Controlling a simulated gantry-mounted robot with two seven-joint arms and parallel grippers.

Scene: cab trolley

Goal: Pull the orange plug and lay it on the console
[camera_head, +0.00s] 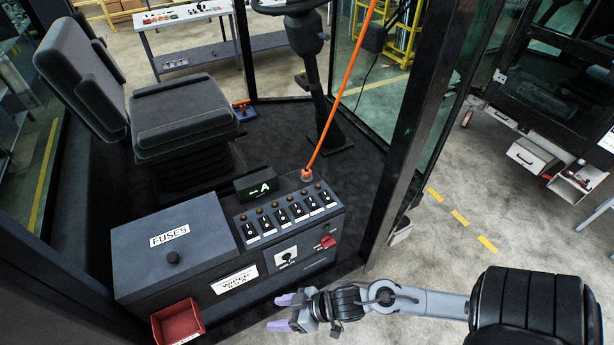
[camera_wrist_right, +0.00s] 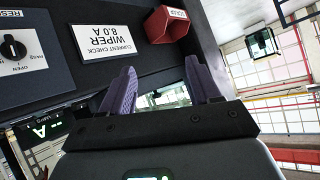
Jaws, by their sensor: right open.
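The orange plug (camera_head: 306,175) sits at the back right corner of the console's switch panel, and an orange cable rises from it towards the top of the head view. The console (camera_head: 190,256) is a dark box with a FUSES lid on the left and a row of switches on the right. My right gripper (camera_head: 281,313) is open and empty in front of the console, below and apart from the plug. Its purple fingers (camera_wrist_right: 158,92) also show in the right wrist view, facing the console's front with the wiper label. My left gripper is not in view.
A red bin (camera_head: 178,323) hangs at the console's lower front left. A small display (camera_head: 256,186) stands behind the switches, and a red knob (camera_head: 327,242) is on the front. The seat (camera_head: 184,114) is behind, and a dark cab post (camera_head: 408,130) stands right of the console.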

